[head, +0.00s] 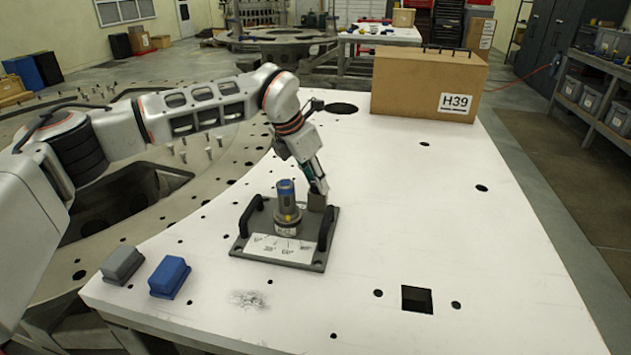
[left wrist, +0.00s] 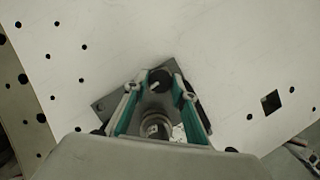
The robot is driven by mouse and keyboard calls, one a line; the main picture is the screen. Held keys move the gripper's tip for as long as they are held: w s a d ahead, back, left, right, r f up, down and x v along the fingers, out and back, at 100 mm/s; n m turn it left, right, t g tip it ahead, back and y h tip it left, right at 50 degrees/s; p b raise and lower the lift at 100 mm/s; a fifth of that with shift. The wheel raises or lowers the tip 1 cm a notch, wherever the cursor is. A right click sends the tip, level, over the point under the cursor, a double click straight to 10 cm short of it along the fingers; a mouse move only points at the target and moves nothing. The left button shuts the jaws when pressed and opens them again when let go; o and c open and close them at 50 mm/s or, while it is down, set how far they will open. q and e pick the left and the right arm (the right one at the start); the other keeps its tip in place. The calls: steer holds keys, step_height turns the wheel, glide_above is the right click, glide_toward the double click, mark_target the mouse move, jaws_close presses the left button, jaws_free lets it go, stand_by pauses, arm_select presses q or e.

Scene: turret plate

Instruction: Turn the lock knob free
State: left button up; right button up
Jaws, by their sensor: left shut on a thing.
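The grey turret plate (head: 305,265) lies on the white table, with two black handles and a white label on it. A metal post (head: 287,210) with a blue top stands upright at its middle; its round end also shows in the left wrist view (left wrist: 155,127). My left gripper (head: 318,190) reaches down at the plate's far right corner, beside the post. In the left wrist view a dark round knob (left wrist: 160,76) with a short white mark sits between the green-sided fingers of the left gripper (left wrist: 157,86), which is shut on it. In the head view the knob is not clear. My right gripper is out of view.
A grey block (head: 123,264) and a blue block (head: 169,276) lie at the table's near left. A cardboard box (head: 428,84) marked H39 stands at the back. A square hole (head: 417,299) opens at the near right. The table right of the plate is mostly clear.

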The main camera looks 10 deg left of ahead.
arm_select(q)
steer(key=shift+d+f+n+b, duration=0.1)
steer(key=shift+f+n+b, duration=0.05)
steer(key=shift+n+b, duration=0.45)
steer(key=n+t+y+b, duration=0.1)
steer(key=n, duration=0.1)
steer(key=shift+n, duration=0.4)
steer(key=shift+d+n+y+b, duration=0.1)
steer(key=shift+n+y+b, duration=0.45)
steer(key=shift+n, duration=0.35)
steer(key=shift+n+y+b, duration=0.3)
steer(key=shift+n+y, duration=0.05)
steer(key=shift+n, duration=0.55)
steer(key=n+y, duration=0.1)
steer(key=n, duration=0.1)
steer(key=shift+d+n, duration=0.15)
steer(key=shift+n, duration=0.25)
steer(key=n+y, duration=0.1)
steer(key=n, duration=0.4)
steer(key=shift+d+r+g+y, duration=0.1)
steer(key=shift+r+g+y, duration=0.1)
steer(key=shift+g+y, duration=0.2)
steer(key=shift+n, duration=0.7)
steer(key=shift+y, duration=0.3)
